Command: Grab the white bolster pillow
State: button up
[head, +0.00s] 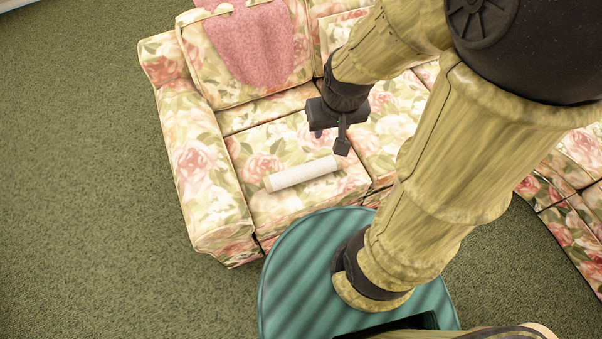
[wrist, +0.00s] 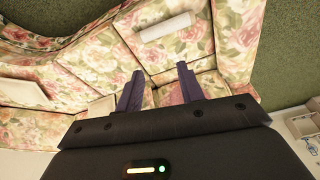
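The white bolster pillow (head: 303,173) lies on the left seat cushion of the floral sofa (head: 200,185), near the cushion's front. It also shows near the top middle of the wrist view (wrist: 166,27), beyond my fingertips. My gripper (head: 330,143) hangs over the sofa seat, just beyond the pillow in the head view and apart from it. In the wrist view my gripper (wrist: 158,84) shows two dark fingers spread apart with nothing between them.
A pink throw (head: 250,45) hangs over the sofa back. The sofa's left armrest (head: 205,180) stands beside the seat. Green carpet (head: 80,170) is clear at the left. Another floral seat (head: 575,200) is at the right.

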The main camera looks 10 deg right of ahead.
aim_at(309, 174)
jog(key=o, duration=0.4)
jog(key=shift+f, duration=0.15)
jog(key=shift+c, duration=0.2)
jog(key=shift+o, duration=1.3)
jog(key=a+f+n+g+b, duration=0.1)
jog(key=f+b, duration=0.3)
jog(key=f, duration=0.4)
jog(key=w+a+f+n+g+h+b, duration=0.1)
jog(key=a+f+n+b, duration=0.1)
jog(key=f, duration=0.7)
jog(key=shift+a+f+b, duration=0.3)
jog(key=shift+a+b, duration=0.5)
jog(key=shift+b, duration=0.15)
notch_tip(309, 174, down, 26)
jog(key=w+a+n+t+h+b, duration=0.2)
jog(key=n+h+b, duration=0.55)
jog(key=b, duration=0.65)
jog(key=w+a+f+n+t+b, duration=0.2)
jog(key=w+a+n+t+b, duration=0.1)
jog(key=w+n+t+b, duration=0.1)
jog(key=shift+w+a+f+n+t, duration=0.15)
jog(key=shift+w+f+n+t, duration=0.25)
jog(key=shift+n+t, duration=0.4)
